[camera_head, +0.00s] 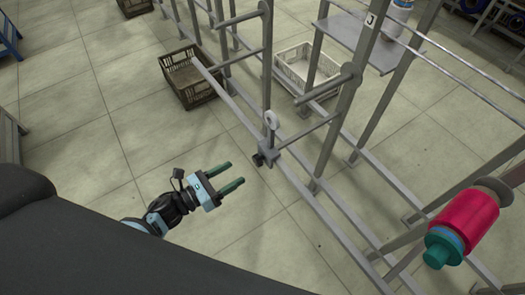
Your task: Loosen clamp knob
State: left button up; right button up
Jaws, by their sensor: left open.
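A small dark knob (258,160) sits on the side of a grey clamp block (275,152) on the lower rail of the metal frame, near the middle of the view. A thin post with a pale ring (271,119) rises from this block. My left gripper (237,174) is open and empty, with its two dark green fingers pointing right. In the picture it is left of and slightly below the knob, with a visible gap between them. My right gripper is not in view.
The grey metal frame (345,212) has several rails and jutting bars. A red bobbin (467,218) with a teal end is at the right. A brown crate (185,78) and a white crate (309,69) stand on the floor.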

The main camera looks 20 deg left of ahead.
aim_at(255, 162)
pick_arm(q)
jog(key=x, duration=0.7)
jog(key=shift+w+d, duration=0.15)
jog(key=shift+d, duration=0.25)
jog(key=c, duration=1)
